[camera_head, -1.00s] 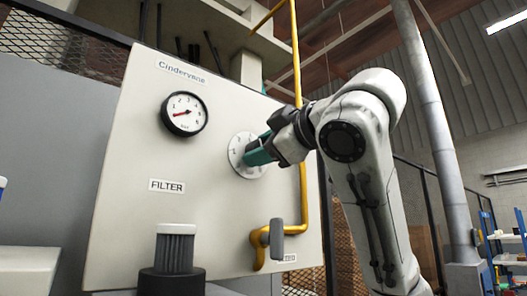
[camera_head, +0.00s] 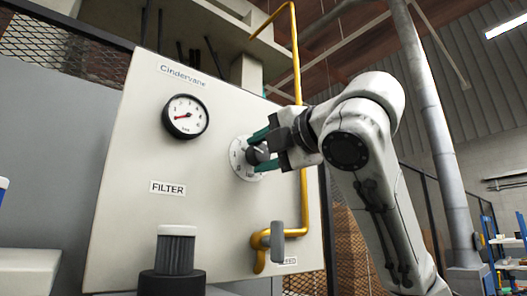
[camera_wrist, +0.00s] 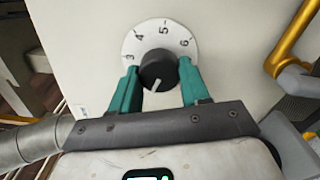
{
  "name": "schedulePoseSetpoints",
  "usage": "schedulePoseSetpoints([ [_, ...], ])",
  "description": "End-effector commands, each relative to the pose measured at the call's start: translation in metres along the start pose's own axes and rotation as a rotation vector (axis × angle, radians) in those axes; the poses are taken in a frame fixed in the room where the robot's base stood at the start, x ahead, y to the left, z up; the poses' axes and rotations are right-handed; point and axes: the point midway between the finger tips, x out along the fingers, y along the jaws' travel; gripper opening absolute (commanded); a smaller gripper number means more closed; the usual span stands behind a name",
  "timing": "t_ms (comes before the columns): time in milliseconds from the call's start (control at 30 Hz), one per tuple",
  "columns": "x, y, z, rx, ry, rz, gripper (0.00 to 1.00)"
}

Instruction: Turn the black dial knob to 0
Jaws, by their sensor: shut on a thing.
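The black dial knob (camera_wrist: 158,70) sits at the centre of a round white dial plate (camera_wrist: 149,31) on the panel. The wrist view shows the numbers 3, 4, 5 and 6 along the plate's far edge; the 0 is not visible there. The knob's white pointer line points down and slightly left in that view, away from those numbers. My gripper (camera_wrist: 160,84) has its teal fingers on either side of the knob, shut on it. In the head view the knob (camera_head: 257,154) shows between the fingers of my gripper (camera_head: 258,149), in front of the dial plate (camera_head: 237,158).
A pressure gauge (camera_head: 185,116) is at the panel's upper left, above a FILTER label (camera_head: 168,188). A yellow pipe (camera_head: 303,200) with a grey handle (camera_head: 277,240) runs close at the right.

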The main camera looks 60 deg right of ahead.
Motion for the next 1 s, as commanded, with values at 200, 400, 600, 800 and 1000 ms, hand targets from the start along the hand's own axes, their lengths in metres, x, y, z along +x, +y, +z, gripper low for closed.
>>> schedulePoseSetpoints([
  [200, 0.0001, -0.0021, -0.0007, -0.208, 0.0, -0.005, 0.15],
  [400, 0.0003, -0.0029, -0.0003, -0.397, 0.002, -0.006, 0.15],
  [600, 0.0002, -0.0035, -0.0001, -0.587, 0.002, -0.006, 0.15],
  [800, 0.0006, -0.0044, 0.0002, -0.766, 0.004, -0.008, 0.15],
  [1000, 0.0005, -0.005, 0.0002, -0.912, 0.006, -0.007, 0.15],
])
